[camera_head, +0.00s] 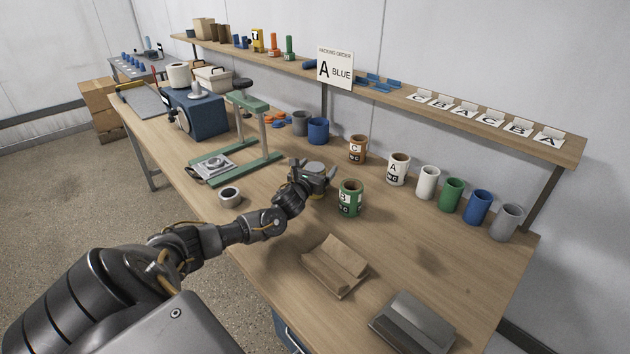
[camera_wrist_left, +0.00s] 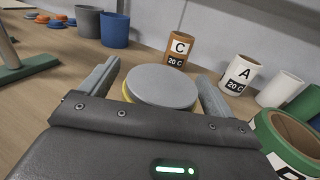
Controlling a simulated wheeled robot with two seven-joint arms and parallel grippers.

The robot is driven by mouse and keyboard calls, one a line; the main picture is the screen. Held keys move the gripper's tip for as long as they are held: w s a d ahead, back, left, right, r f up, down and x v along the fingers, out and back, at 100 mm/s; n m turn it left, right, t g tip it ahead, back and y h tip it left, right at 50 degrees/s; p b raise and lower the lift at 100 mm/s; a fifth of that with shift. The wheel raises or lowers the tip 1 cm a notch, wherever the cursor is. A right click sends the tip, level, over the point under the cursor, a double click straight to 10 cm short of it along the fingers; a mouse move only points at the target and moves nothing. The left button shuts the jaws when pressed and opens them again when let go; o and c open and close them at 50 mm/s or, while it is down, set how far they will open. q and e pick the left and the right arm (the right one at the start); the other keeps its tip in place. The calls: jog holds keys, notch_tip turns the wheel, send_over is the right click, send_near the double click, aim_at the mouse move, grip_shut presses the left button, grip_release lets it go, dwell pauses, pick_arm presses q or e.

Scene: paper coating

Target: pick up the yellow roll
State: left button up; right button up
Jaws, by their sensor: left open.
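The yellow roll is a short round thing with a grey flat top (camera_wrist_left: 163,84) and a thin yellow edge (camera_wrist_left: 128,93) in the left wrist view. In the head view only a sliver of yellow (camera_head: 317,196) shows under my left gripper (camera_head: 315,172), which hides the rest. My left gripper is open, with one finger on each side of the roll in the wrist view. I cannot tell whether the fingers touch it. My right gripper is not in view.
A green B can (camera_head: 351,198) stands close right of the gripper. Brown C (camera_head: 358,149) and white A (camera_head: 397,168) cans stand behind. A blue cup (camera_head: 318,131), white-grey roll (camera_head: 229,197), green stand (camera_head: 236,161) and brown folded piece (camera_head: 335,266) are around.

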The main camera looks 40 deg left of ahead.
pick_arm(q)
jog(key=c, duration=1.1)
jog(key=shift+c, duration=0.2)
jog(key=shift+r, duration=0.1)
